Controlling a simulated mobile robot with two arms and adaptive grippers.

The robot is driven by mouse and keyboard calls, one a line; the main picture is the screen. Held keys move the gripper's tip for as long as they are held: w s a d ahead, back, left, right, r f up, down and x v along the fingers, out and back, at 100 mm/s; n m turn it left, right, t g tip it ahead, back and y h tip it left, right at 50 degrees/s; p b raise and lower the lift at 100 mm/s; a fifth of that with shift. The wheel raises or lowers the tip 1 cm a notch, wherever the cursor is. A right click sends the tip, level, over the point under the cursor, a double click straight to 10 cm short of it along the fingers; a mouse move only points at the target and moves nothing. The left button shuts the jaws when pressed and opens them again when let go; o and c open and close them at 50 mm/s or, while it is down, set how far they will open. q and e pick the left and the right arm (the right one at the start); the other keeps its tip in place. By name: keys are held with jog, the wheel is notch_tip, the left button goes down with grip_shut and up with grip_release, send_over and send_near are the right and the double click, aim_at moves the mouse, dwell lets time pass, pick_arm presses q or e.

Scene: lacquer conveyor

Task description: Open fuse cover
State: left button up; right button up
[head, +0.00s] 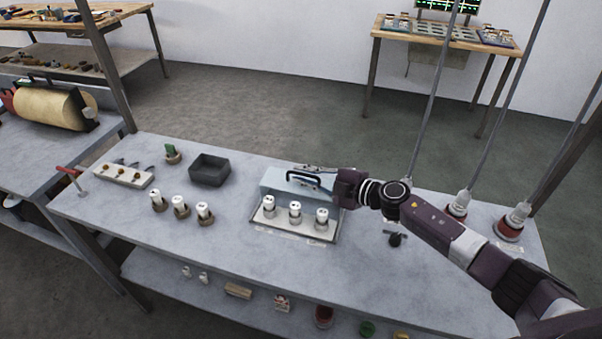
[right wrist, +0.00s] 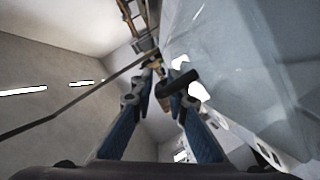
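The pale blue fuse cover (head: 272,182) is on the middle of the bench, at the back of a light plate (head: 263,222). Three white fuses (head: 295,212) stand uncovered in front of it. The cover has a black handle (head: 303,178) at its top. My right gripper (head: 335,187) is at the handle's right end. In the right wrist view, the fingers of my right gripper (right wrist: 167,82) are apart, with the dark handle (right wrist: 180,83) at their tips and the cover (right wrist: 235,60) to the right. A firm hold on the handle does not show. My left gripper is out of view.
A dark open tray (head: 209,170) and three more white fuses (head: 181,206) are to the left. A pale block (head: 123,176) and a red lever (head: 70,172) are at the left end. Red-based posts (head: 510,228) stand at the right. The front bench top is clear.

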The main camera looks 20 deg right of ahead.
jog(key=shift+s+r, duration=0.1)
jog(key=shift+s, duration=0.1)
jog(key=shift+s+d, duration=0.1)
jog(key=shift+c, duration=1.3)
grip_shut()
jog(key=shift+w+d, duration=0.1)
jog(key=shift+w, duration=0.15)
jog(key=shift+w+d+b, duration=0.55)
jog(key=shift+w+b, duration=0.05)
jog(key=shift+w, duration=0.25)
jog(key=shift+w+d, duration=0.2)
jog(key=shift+w, duration=0.05)
jog(key=shift+d, duration=0.1)
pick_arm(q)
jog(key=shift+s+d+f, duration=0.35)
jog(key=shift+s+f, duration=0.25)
pick_arm(e)
jog(key=shift+r, duration=0.1)
